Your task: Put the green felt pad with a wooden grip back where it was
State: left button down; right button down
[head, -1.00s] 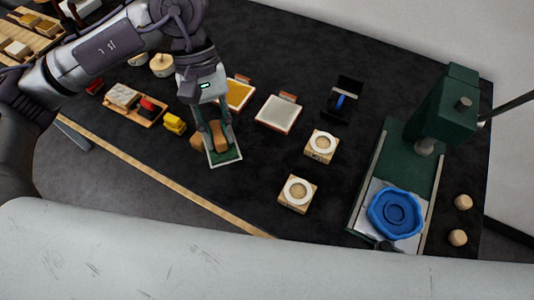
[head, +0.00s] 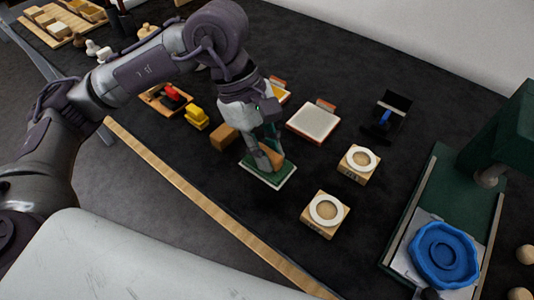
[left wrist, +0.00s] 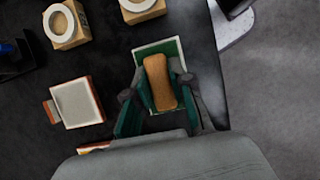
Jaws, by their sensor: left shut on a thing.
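The green felt pad (head: 262,178) has a pale border and a brown wooden grip (head: 271,153) on top. My left gripper (head: 266,156) is shut on the grip, with one finger on each side of it. In the left wrist view the pad (left wrist: 174,48) shows beyond the fingers, with the grip (left wrist: 159,80) between them. The pad is low over the black table top; I cannot tell whether it touches. My right gripper is not in view.
A wooden block (head: 224,137) is close left of the pad. A white-topped tray (head: 314,122) lies behind it, right. Wooden blocks with white rings (head: 325,211) (head: 359,163) stand to the right. A green press (head: 427,205) with a blue dish (head: 444,256) is further right.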

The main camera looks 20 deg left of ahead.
pick_arm(q)
jog(key=w+f, duration=0.1)
jog(key=w+a+f, duration=0.1)
jog(key=w, duration=0.1)
jog(key=shift+w, duration=0.1)
notch_tip(320, 180, down, 4)
jog(key=shift+a+r+p, duration=0.1)
jog(key=shift+r+p, duration=0.1)
jog(key=shift+p, duration=0.2)
jog(key=shift+f, duration=0.25)
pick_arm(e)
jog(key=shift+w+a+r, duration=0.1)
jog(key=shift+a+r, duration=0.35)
pick_arm(q)
jog(key=shift+f, duration=0.1)
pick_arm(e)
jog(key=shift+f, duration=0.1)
pick_arm(q)
jog(key=shift+f+b, duration=0.1)
jog(key=shift+b, duration=0.2)
jog(key=c, duration=1)
grip_release()
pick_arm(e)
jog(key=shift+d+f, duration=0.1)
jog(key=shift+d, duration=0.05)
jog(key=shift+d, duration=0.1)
